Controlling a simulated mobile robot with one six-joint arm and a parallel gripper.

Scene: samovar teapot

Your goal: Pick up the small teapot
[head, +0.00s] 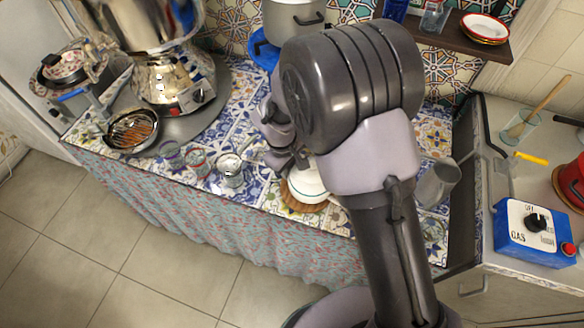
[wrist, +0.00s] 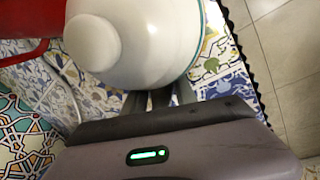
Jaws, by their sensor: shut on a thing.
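The small teapot (head: 308,184) is white and rounded. In the head view it stands at a round brown woven mat (head: 299,203) near the counter's front edge, partly hidden by my arm. In the wrist view the teapot (wrist: 150,38) fills the top middle, with its pale round knob towards the camera and a teal line low on its body. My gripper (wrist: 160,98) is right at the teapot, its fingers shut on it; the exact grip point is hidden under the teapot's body. In the head view my gripper (head: 285,158) shows beside the teapot, partly covered by my arm.
Small glasses (head: 198,162) stand left of the teapot. A large metal samovar (head: 165,80) stands on a round tray at the left. A pot (head: 290,20) is behind. A grey metal jug (head: 438,184) is at the right. A red thing (wrist: 25,30) is close by in the wrist view.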

